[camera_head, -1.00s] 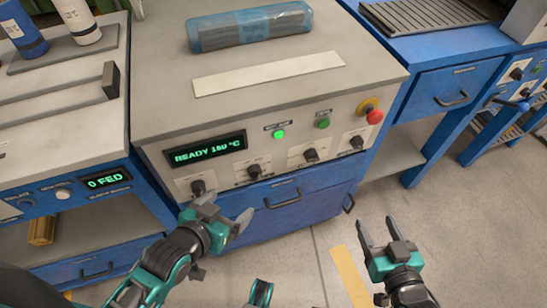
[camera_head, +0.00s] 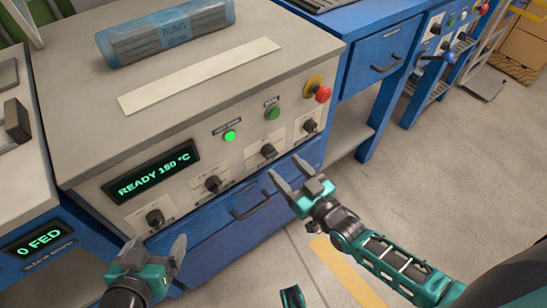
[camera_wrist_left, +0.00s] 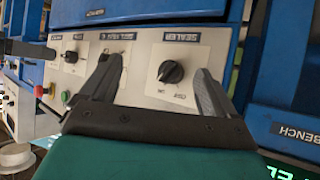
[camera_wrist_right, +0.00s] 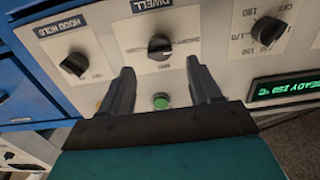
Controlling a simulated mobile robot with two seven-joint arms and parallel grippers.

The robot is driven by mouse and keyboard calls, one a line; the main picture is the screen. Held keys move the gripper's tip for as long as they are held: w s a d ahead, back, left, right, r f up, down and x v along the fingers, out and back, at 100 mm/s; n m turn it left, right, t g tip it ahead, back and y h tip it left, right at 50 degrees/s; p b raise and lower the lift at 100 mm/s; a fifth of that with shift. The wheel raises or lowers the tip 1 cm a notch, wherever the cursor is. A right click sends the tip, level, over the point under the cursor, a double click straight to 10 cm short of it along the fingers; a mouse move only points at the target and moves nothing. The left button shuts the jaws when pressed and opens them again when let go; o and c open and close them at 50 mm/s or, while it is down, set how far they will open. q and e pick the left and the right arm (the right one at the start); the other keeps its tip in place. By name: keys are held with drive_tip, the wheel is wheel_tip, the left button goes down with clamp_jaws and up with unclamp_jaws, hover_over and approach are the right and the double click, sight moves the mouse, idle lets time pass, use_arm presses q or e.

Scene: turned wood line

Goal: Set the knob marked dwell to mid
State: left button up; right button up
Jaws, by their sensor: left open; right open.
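The dwell knob (camera_head: 268,150) is a dark knob on a pale plate on the machine's front panel. In the right wrist view the knob (camera_wrist_right: 160,46) shows under its DWELL label, beyond the gap between my fingers. Its exact setting is too small to read. My right gripper (camera_head: 286,170) is open and empty, close in front of the panel near this knob, and apart from it. My left gripper (camera_head: 154,246) is open and empty below the sealer knob (camera_head: 155,217), which also shows beyond its fingers in the left wrist view (camera_wrist_left: 171,72).
The temperature knob (camera_head: 213,184) and hood hold knob (camera_head: 309,125) flank the dwell knob. Above are a lit green button (camera_head: 230,136), another green button (camera_head: 272,113) and a red stop button (camera_head: 322,94). The display (camera_head: 152,173) reads READY 150 °C. A drawer handle (camera_head: 250,204) protrudes below.

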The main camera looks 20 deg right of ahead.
sight(274, 156)
drive_tip(key=x, duration=0.5)
drive_tip(key=shift+w+a+b, duration=0.15)
drive_tip(key=shift+w+b, duration=0.1)
drive_tip(key=shift+b, duration=0.15)
use_arm(q)
drive_tip(key=shift+s+f, duration=0.15)
drive_tip(key=shift+f, duration=0.55)
use_arm(e)
drive_tip(key=shift+c, duration=0.4)
drive_tip(key=c, duration=1)
use_arm(q)
drive_tip(key=shift+a, duration=0.1)
use_arm(e)
drive_tip(key=shift+o, duration=0.2)
